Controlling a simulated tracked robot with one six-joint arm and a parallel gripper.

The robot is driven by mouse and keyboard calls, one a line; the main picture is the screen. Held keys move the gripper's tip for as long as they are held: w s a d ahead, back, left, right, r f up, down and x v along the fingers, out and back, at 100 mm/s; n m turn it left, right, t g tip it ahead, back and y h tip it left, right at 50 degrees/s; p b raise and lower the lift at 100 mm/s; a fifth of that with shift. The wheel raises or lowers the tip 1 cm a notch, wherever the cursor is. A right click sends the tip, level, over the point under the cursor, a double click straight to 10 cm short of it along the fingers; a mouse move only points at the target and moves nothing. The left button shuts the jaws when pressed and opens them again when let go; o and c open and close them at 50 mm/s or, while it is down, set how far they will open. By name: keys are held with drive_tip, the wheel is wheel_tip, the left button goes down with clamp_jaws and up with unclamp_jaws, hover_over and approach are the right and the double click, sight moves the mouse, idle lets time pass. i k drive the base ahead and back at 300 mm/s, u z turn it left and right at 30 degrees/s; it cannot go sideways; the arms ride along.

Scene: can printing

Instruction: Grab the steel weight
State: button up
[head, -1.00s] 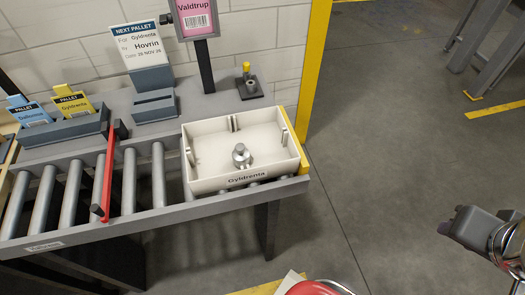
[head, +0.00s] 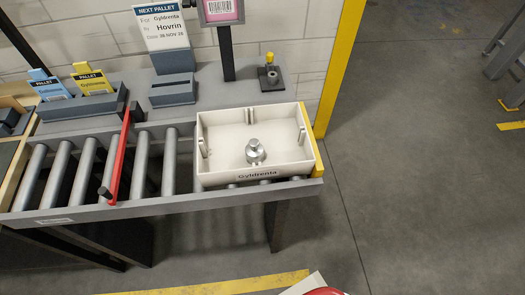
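The steel weight (head: 255,151) is a small grey metal cylinder with a knob on top. It stands upright inside the cream tray (head: 304,166), near the middle and toward its front wall. The tray's front is labelled "Gyldrenta", and it sits at the right end of the roller conveyor. My gripper is out of view.
A red bar (head: 118,158) crosses the grey rollers (head: 141,165) left of the tray. A yellow end stop (head: 317,158) borders the tray's right side. A small stand with a yellow-topped post (head: 270,72) is behind it. Card holders (head: 84,104) stand back left.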

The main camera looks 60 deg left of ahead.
sight(254, 150)
drive_tip(key=z, duration=0.05)
drive_tip(key=k, duration=1.3)
drive_tip(key=u, duration=2.25)
drive_tip(key=i, duration=0.65)
